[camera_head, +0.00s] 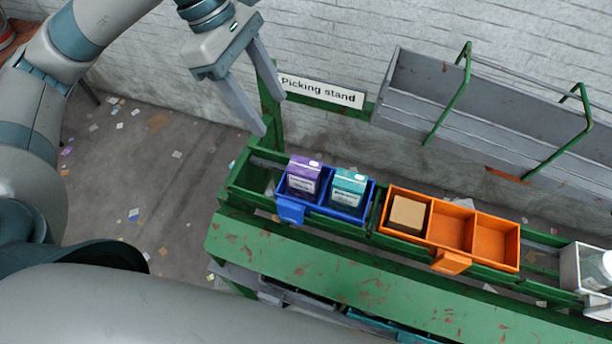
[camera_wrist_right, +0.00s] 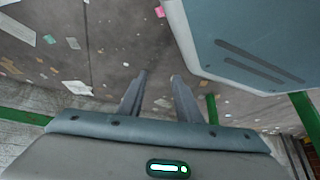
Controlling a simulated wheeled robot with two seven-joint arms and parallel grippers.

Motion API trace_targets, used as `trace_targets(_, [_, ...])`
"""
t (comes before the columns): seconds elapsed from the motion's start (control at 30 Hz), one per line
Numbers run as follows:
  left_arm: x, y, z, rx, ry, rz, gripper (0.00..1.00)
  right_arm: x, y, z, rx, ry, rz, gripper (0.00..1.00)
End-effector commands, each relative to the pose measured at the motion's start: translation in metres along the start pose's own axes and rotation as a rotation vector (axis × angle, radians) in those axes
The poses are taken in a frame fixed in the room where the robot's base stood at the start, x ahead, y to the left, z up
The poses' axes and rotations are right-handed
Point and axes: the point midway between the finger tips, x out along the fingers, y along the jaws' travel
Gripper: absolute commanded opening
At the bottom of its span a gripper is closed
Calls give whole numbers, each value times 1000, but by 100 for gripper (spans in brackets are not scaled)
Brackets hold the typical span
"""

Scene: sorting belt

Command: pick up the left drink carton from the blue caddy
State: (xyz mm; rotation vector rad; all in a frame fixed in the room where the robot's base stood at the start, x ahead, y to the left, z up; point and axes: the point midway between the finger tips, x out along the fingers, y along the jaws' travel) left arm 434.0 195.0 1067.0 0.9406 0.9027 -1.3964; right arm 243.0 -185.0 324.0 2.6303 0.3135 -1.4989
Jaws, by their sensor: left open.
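The blue caddy (camera_head: 291,213) stands on the green picking stand. It holds two drink cartons side by side, each in its own compartment: a purple one (camera_head: 303,179) on the left and a teal one (camera_head: 348,189) on the right. Both look upright, with white caps on top. My left gripper (camera_head: 268,115) is open and empty, above and to the left of the caddy, apart from both cartons. My right gripper (camera_wrist_right: 160,75) shows in the right wrist view with its fingers apart and nothing between them.
An orange caddy (camera_head: 452,263) with a tan box (camera_head: 407,215) in its left compartment stands right of the blue one. A grey shelf (camera_head: 450,125) with green brackets hangs behind, and a "Picking stand" sign (camera_head: 320,90) is near my left gripper. A white container (camera_head: 584,272) is at far right.

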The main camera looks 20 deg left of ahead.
Motion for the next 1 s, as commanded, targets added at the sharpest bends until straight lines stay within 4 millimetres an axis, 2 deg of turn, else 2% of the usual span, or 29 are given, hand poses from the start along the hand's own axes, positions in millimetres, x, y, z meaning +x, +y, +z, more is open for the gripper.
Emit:
trace_targets(0.23, [2,0,0,-2,-2,-3,54,-1,0,1,0,-3,0,31])
trace_targets(0.37, [10,0,1,-2,-2,-6,54,-3,1,8,0,-21,2,31])
trace_targets(0.57, [38,-1,2,-2,-3,-9,54,-11,5,30,-1,-78,7,31])
trace_targets(0.7, [63,-1,2,-4,-3,-9,54,-18,10,58,-1,-148,12,31])
trace_targets(1.0, [110,-1,2,-4,-4,-6,54,-36,18,101,-1,-260,21,31])
